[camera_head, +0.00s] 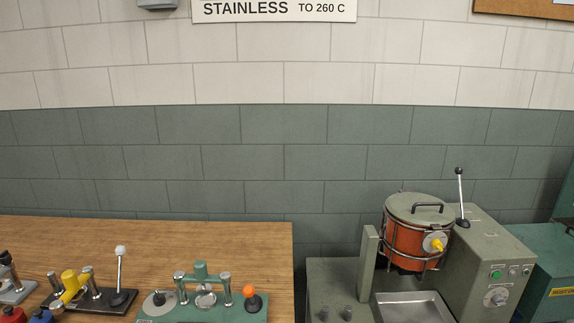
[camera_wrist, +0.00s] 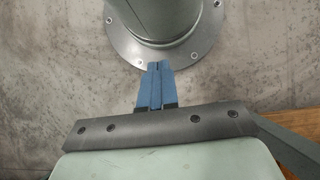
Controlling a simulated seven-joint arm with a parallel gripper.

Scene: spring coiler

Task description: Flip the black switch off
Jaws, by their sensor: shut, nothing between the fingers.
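I cannot pick out a black switch for certain in the head view. A lever with a black ball knob (camera_head: 459,171) stands upright on top of the grey-green machine (camera_head: 470,245) at the right. The machine's front panel has a green button (camera_head: 496,274), small controls beside it and a round dial (camera_head: 496,297). On the bench, a fixture has a black base (camera_head: 119,298) and an upright lever with a white knob. My gripper (camera_wrist: 157,66) has blue fingers pressed together, empty, in the wrist view. It is not in the head view, so its distance from the machine cannot be told.
A wooden bench (camera_head: 150,235) fills the lower left, with a green-based fixture (camera_head: 230,305). An orange drum (camera_head: 405,245) with a lid stands on the machine above a metal tray (camera_head: 412,306). A teal box (camera_head: 550,270) is at the far right. Bare floor shows in the wrist view.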

